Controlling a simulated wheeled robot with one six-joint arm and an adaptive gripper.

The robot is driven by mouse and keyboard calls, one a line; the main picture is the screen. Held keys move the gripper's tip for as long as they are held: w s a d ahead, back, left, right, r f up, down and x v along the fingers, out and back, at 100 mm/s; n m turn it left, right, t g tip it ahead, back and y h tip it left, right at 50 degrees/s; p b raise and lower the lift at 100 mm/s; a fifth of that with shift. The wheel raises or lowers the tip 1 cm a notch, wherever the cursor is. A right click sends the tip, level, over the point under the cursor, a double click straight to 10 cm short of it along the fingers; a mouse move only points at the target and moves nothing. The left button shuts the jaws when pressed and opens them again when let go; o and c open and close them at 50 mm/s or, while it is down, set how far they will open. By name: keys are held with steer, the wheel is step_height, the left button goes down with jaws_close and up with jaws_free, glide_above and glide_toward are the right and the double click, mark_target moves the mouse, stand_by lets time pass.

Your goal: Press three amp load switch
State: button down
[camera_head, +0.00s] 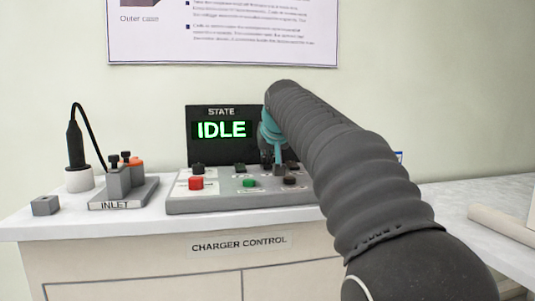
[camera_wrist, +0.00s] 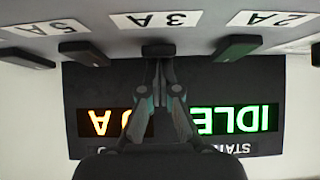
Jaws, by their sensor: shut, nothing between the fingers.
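In the wrist view, which is upside down, the dark 3 A load switch (camera_wrist: 158,49) sits in front of its "3A" label (camera_wrist: 170,20). My gripper (camera_wrist: 160,64) is shut and empty, its fingertips right at this switch; I cannot tell whether they touch it. In the head view my gripper (camera_head: 278,166) points down at the right part of the grey control panel (camera_head: 220,206), largely hiding that switch. The state display (camera_head: 221,130) reads IDLE in green; an orange amp reading (camera_wrist: 100,121) shows partly behind the fingers in the wrist view.
The 2 A switch (camera_wrist: 238,47) and 5 A switch (camera_wrist: 84,53) flank the 3 A one closely. Red (camera_head: 196,183), green (camera_head: 249,183) and dark (camera_head: 290,180) buttons line the panel front. The inlet block (camera_head: 122,190) and a black plug (camera_head: 75,144) stand left.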

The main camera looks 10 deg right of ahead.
steer(key=shift+w+r+p, duration=0.1)
steer(key=shift+w+p, duration=0.65)
steer(key=shift+p, duration=0.05)
steer(key=shift+r, duration=0.1)
steer(key=shift+r+p, duration=0.35)
steer(key=shift+p, duration=0.1)
steer(key=r+p, duration=0.4)
steer(key=shift+w, duration=0.2)
steer(key=w+r+v, duration=0.1)
steer(key=v, duration=0.8)
steer(key=shift+p, duration=0.35)
steer(key=shift+r, duration=0.1)
